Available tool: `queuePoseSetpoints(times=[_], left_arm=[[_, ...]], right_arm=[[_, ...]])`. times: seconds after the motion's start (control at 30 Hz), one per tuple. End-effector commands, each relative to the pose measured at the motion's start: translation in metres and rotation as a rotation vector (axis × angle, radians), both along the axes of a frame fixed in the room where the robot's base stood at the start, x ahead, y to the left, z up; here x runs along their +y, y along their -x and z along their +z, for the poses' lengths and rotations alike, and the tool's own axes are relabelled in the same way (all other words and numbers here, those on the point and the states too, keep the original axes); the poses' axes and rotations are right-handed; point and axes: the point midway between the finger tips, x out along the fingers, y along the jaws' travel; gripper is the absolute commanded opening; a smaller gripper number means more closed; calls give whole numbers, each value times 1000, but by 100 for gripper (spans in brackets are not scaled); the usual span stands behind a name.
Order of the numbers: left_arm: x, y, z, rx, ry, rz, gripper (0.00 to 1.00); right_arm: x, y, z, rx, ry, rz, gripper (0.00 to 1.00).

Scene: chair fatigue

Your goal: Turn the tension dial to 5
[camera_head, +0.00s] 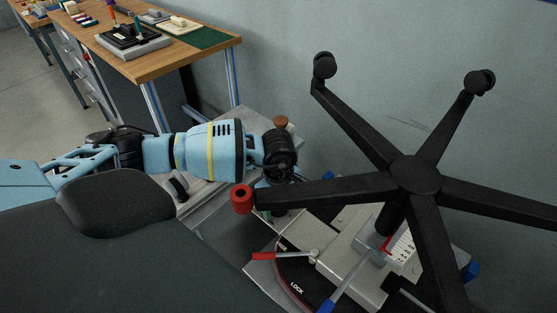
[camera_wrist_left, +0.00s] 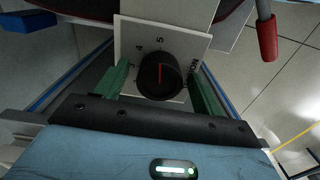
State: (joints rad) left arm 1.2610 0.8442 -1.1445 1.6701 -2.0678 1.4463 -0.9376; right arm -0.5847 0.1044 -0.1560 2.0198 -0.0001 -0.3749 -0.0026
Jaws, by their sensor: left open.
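The tension dial (camera_wrist_left: 159,77) is a round black knob with a red line, on a white plate (camera_wrist_left: 128,42) in the left wrist view. The plate shows 4, 5 and part of a word. The red line stands nearly upright in the picture, in line with the 5. My left gripper (camera_wrist_left: 160,74) is open, with one green finger on each side of the dial. I cannot tell whether the fingers touch it. In the head view my left wrist is by a chair-base leg (camera_head: 330,191); the fingers are mostly hidden there and the dial is not visible. My right gripper is not in view.
The black star-shaped chair base (camera_head: 414,174) stands over the grey fixture (camera_head: 352,268). A red-handled lever (camera_head: 281,255) and a blue-handled lever (camera_head: 342,291) are nearby. A red cylinder (camera_head: 241,199) is at the leg's end. A wooden workbench (camera_head: 160,62) stands at the back left.

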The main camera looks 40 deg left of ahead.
Motion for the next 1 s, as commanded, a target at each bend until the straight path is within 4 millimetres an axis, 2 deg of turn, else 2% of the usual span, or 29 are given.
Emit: queuePoseSetpoints(times=[0.17, 0.6, 0.77, 1.0], left_arm=[[0, 0, 6, -1, 0, 1, 68], [0, 0, 68, -2, 1, 0, 68], [0, 0, 77, -1, 0, 0, 68], [0, 0, 78, 0, 0, 0, 68]], right_arm=[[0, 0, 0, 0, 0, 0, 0], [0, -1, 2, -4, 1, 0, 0], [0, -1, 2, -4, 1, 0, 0], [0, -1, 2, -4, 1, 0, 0]])
